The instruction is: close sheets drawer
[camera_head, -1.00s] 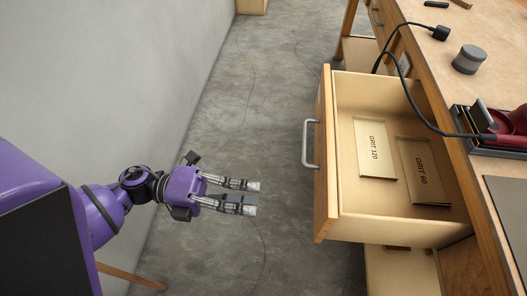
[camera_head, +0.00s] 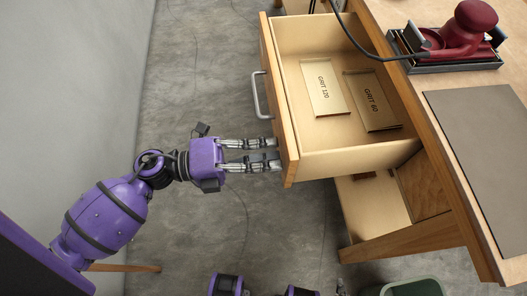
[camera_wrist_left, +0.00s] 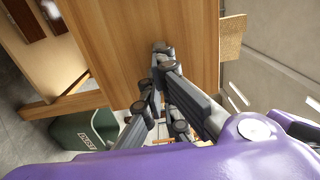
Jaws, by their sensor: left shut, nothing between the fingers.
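The sheets drawer (camera_head: 345,163) is pulled open from the bench in the head view. Inside lie two flat packs, GRIT 120 (camera_head: 324,88) and GRIT 60 (camera_head: 372,100). Its wooden front has a grey bar handle (camera_head: 259,96). My left gripper (camera_head: 277,153) is shut and empty, its fingertips at the drawer front, on the near side of the handle. In the left wrist view the fingertips (camera_wrist_left: 160,78) are close to the wooden front (camera_wrist_left: 140,40); I cannot tell whether they touch it.
The bench top (camera_head: 400,15) holds a red sander (camera_head: 466,30) with a black cable hanging over the drawer, and a grey mat (camera_head: 485,130). A green bin (camera_head: 410,287) stands below; it also shows in the left wrist view (camera_wrist_left: 85,135). A grey wall is at left.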

